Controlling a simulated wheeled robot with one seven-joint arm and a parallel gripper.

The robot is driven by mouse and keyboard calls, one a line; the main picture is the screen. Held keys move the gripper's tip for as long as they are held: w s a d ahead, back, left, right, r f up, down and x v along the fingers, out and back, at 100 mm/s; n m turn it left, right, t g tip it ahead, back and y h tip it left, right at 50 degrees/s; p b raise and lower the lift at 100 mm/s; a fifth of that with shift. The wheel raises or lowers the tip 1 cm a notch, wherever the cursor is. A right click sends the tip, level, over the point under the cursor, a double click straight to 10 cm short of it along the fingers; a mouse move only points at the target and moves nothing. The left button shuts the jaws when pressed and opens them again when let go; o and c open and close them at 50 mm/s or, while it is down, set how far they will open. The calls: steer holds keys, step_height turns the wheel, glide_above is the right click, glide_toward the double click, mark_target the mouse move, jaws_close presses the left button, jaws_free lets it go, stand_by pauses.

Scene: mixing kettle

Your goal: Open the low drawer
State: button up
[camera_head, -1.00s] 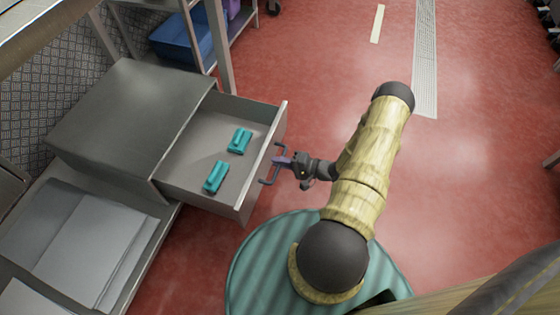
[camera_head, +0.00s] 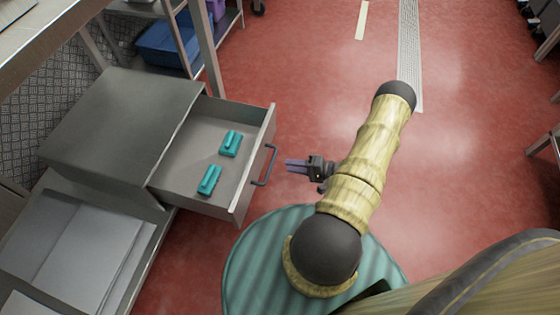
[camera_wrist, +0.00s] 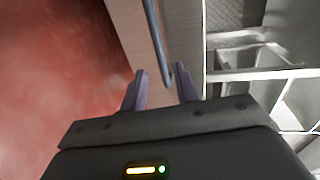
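The low drawer (camera_head: 236,196) is pulled well out of the grey metal cabinet (camera_head: 124,120) at the left in the head view. Two teal objects (camera_head: 230,144) lie inside it. Its dark bar handle (camera_head: 265,165) is on the front face and also shows in the wrist view (camera_wrist: 156,40). My gripper (camera_head: 287,166) is just to the right of the handle, apart from it. In the wrist view the two purple fingers of my gripper (camera_wrist: 162,92) are spread, with nothing held between them.
A metal shelf with a blue bin (camera_head: 168,47) stands behind the cabinet. Flat grey panels (camera_head: 75,245) lie on a low surface at the lower left. The red floor (camera_head: 330,90) to the right and behind my arm is clear, with a drain grate (camera_head: 410,60) in it.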

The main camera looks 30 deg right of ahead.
steer(key=p+v, duration=0.2)
steer(key=v, duration=0.7)
steer(key=shift+w, duration=0.1)
